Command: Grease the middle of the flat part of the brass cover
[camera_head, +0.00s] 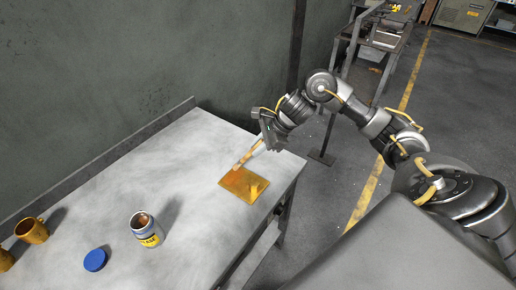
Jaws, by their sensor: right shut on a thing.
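The brass cover (237,189) is a flat golden square plate lying near the right edge of the grey table. A raised or shiny spot shows on its right part; I cannot tell its shape. My right gripper (267,137) is above and beyond the cover, shut on a brush (251,152) with a pale handle. The brush slants down to the left, and its tip is at the far part of the cover. I cannot tell whether it touches. The open grease jar (149,238), with a yellow label and brown contents, stands left of the cover. My left gripper is out of view.
A blue lid (95,260) lies left of the jar on the table (180,185). A brown mug (32,230) stands at the far left, with another brown object cut off beside it. A wall runs behind the table. A metal rack (385,38) stands beyond.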

